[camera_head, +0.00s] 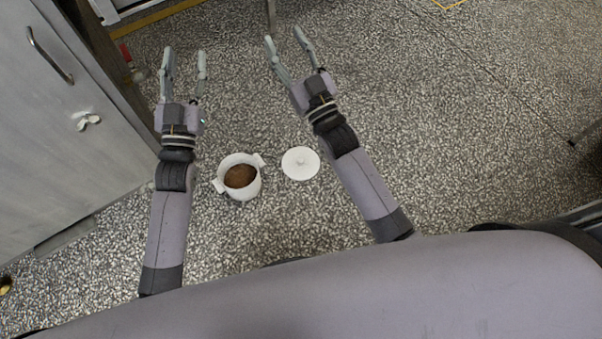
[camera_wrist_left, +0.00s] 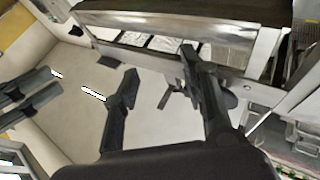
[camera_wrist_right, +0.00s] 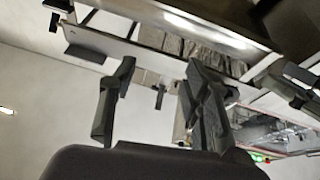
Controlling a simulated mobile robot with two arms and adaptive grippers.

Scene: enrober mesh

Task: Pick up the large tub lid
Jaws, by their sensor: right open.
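A round white lid (camera_head: 300,163) with a small knob lies flat on the speckled floor, between my two forearms in the head view. A white two-handled tub (camera_head: 239,177) with brown contents stands uncovered to the left of the lid. My left gripper (camera_head: 184,65) is open and empty, beyond the tub and up from it in the picture. My right gripper (camera_head: 286,48) is open and empty, well above the lid in the picture. The left wrist view shows the left fingers (camera_wrist_left: 155,75) apart with nothing between them. The right fingers (camera_wrist_right: 160,75) also stand apart.
A grey cabinet (camera_head: 60,130) with a metal handle stands at the left. The speckled floor (camera_head: 460,140) to the right is largely clear.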

